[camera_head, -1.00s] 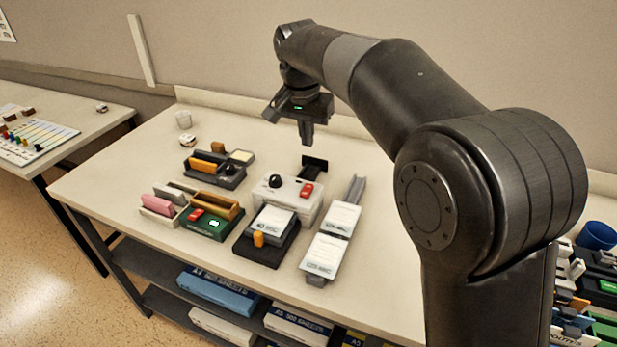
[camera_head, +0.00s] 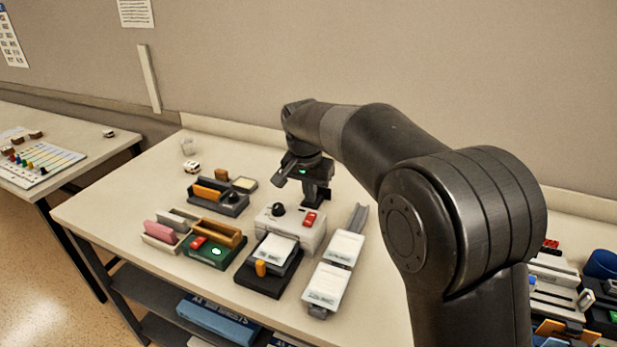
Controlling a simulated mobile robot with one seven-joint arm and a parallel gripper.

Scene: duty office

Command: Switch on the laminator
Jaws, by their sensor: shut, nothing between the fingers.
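A white box-shaped machine (camera_head: 292,231), which looks like the laminator, stands mid-table. It has a black round knob (camera_head: 278,209) and a red rocker switch (camera_head: 310,219) on top. My gripper (camera_head: 317,202) is shut and empty, pointing down just behind the switch in the picture. Its fingertips overlap the machine's back edge in view, so I cannot tell whether they touch it. The part behind the machine is mostly hidden by my gripper. A green device (camera_head: 208,253) to the left also has a red switch (camera_head: 199,242) and a lit round spot.
A black-based device with an orange knob (camera_head: 261,268) stands in front. A long grey-white device (camera_head: 335,264) stands close on the right. The table's back left is mostly clear.

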